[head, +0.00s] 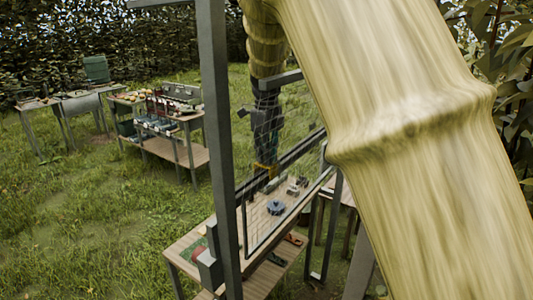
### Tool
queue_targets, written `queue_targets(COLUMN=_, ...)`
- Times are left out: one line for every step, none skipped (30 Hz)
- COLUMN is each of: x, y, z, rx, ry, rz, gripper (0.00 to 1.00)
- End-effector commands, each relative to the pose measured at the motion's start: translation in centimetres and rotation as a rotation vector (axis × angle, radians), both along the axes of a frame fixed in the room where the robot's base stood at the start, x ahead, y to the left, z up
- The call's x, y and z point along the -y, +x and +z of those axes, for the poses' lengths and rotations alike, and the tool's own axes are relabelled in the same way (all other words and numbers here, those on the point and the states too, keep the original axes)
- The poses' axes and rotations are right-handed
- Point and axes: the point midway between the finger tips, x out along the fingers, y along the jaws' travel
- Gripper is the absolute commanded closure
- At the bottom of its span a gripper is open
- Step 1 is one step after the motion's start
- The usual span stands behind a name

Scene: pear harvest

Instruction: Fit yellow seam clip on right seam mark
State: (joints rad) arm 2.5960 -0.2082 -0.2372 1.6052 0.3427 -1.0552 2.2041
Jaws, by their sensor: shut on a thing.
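My gripper (267,152) is in the middle of the head view, pointing down behind a wire mesh panel (262,205) in a dark grey frame. It is shut on a small yellow piece at its tips, which looks like the yellow seam clip (262,168). The clip is close to the mesh and above the wooden bench; I cannot tell whether it touches the mesh. The right seam mark cannot be made out. My arm in its pale yellow sleeve covers much of the right side.
A wooden bench (187,243) stands under the mesh, with a blue-grey round part (275,207) and small grey parts (297,187) on it. A grey post (217,130) rises in front. A loaded work table (180,152) stands at the back left. Open grass lies to the left.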

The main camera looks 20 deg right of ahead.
Motion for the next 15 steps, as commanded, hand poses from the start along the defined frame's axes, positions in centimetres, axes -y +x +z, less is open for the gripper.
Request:
queue_targets(x=0.00, y=0.00, z=-0.06, rx=0.000, ry=0.000, rz=0.000, gripper=1.00)
queue_targets(x=0.00, y=0.00, z=-0.09, rx=0.000, ry=0.000, rz=0.000, gripper=1.00)
queue_targets(x=0.00, y=0.00, z=-0.13, rx=0.000, ry=0.000, rz=0.000, gripper=1.00)
queue_targets(x=0.00, y=0.00, z=-0.16, rx=0.000, ry=0.000, rz=0.000, gripper=1.00)
queue_targets(x=0.00, y=0.00, z=-0.19, rx=0.000, ry=0.000, rz=0.000, gripper=1.00)
queue_targets(x=0.00, y=0.00, z=-0.22, rx=0.000, ry=0.000, rz=0.000, gripper=1.00)
queue_targets(x=0.00, y=0.00, z=-0.25, rx=0.000, ry=0.000, rz=0.000, gripper=1.00)
queue_targets(x=0.00, y=0.00, z=-0.27, rx=0.000, ry=0.000, rz=0.000, gripper=1.00)
queue_targets(x=0.00, y=0.00, z=-0.31, rx=0.000, ry=0.000, rz=0.000, gripper=1.00)
queue_targets(x=0.00, y=0.00, z=-0.33, rx=0.000, ry=0.000, rz=0.000, gripper=1.00)
queue_targets(x=0.00, y=0.00, z=-0.36, rx=0.000, ry=0.000, rz=0.000, gripper=1.00)
queue_targets(x=0.00, y=0.00, z=-0.40, rx=0.000, ry=0.000, rz=0.000, gripper=1.00)
queue_targets(x=0.00, y=0.00, z=-0.42, rx=0.000, ry=0.000, rz=0.000, gripper=1.00)
queue_targets(x=0.00, y=0.00, z=-0.45, rx=0.000, ry=0.000, rz=0.000, gripper=1.00)
queue_targets(x=0.00, y=0.00, z=-0.49, rx=0.000, ry=0.000, rz=0.000, gripper=1.00)
